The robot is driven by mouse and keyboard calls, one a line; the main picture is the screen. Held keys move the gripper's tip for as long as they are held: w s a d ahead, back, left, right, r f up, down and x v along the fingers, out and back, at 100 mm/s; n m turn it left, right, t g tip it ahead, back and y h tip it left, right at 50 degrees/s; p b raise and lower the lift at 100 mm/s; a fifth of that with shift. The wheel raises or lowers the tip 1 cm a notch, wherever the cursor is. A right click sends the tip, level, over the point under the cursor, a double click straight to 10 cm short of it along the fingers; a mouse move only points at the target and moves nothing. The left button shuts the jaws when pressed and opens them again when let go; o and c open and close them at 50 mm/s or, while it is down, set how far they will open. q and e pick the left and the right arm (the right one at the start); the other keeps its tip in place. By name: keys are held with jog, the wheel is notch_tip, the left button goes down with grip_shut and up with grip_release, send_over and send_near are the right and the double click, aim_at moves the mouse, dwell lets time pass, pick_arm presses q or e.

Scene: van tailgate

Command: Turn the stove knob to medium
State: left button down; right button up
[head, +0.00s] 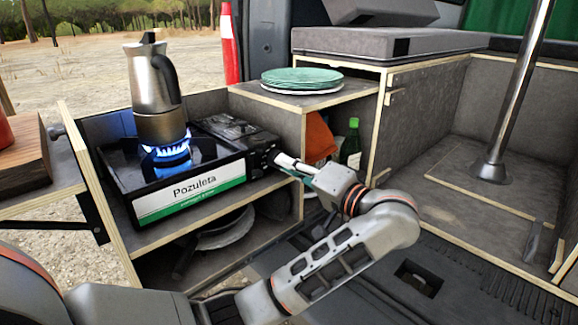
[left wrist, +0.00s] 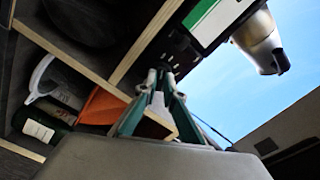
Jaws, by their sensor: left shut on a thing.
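The camping stove (head: 190,190) sits on a pulled-out shelf, its burner lit with a blue flame. A metal moka pot (head: 155,90) stands upright over the flame. My left gripper (head: 280,160) reaches in from the right to the dark control panel (head: 262,158) at the stove's right end. Its fingers are shut on the stove knob, which they mostly hide; the knob's setting cannot be read. In the left wrist view, the fingertips (left wrist: 161,76) meet at the stove's dark panel (left wrist: 178,48). My right gripper is not in view.
Green plates (head: 300,78) are stacked on the cabinet top right of the stove. An orange cloth (head: 318,138) and a green bottle (head: 351,145) stand in the compartment below, close behind my gripper. A metal post (head: 515,90) rises at the right.

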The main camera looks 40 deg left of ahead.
pick_arm(q)
jog(key=shift+m+p, duration=0.35)
jog(key=shift+m, duration=4.95)
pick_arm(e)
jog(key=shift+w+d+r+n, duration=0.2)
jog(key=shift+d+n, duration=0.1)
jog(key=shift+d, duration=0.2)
pick_arm(q)
jog(key=c, duration=2.1)
grip_release()
jog(key=shift+c, duration=0.2)
jog(key=shift+d, duration=0.1)
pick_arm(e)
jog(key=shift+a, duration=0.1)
pick_arm(q)
jog(key=d, duration=1.2)
jog(key=shift+s, duration=0.45)
